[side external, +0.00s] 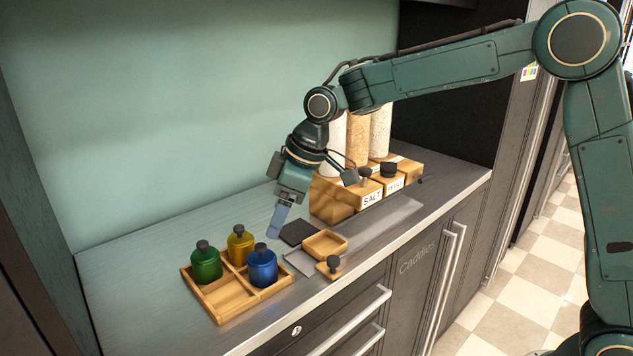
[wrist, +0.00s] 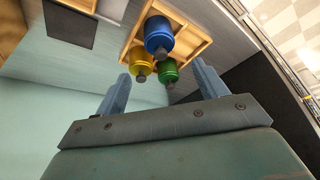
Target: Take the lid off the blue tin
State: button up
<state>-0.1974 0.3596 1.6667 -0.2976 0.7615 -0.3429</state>
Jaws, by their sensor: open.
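The blue tin (side external: 262,270) stands upright in the right front part of a divided wooden tray (side external: 232,310), with a dark knobbed lid (side external: 260,247) on it. In the wrist view the blue tin (wrist: 158,32) and its lid (wrist: 160,53) show beyond my fingers. A yellow tin (side external: 240,247) and a green tin (side external: 206,265), each with a dark lid, share the tray. My gripper (side external: 274,232) is open and empty, above the counter, behind and a little right of the blue tin, apart from it. In the wrist view my gripper (wrist: 161,84) has its fingers wide apart.
A small wooden tray (side external: 325,243), a dark square pad (side external: 297,233) and a wooden piece with a dark knob (side external: 329,268) lie right of the tins. Wooden boxes marked SALT (side external: 371,197) and tall filled jars (side external: 357,140) stand behind. The counter (side external: 130,275) left of the tray is clear.

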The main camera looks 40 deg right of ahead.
aim_at(264, 245)
jog(key=shift+x, duration=1.85)
jog(key=shift+x, duration=2.55)
jog(key=c, duration=1)
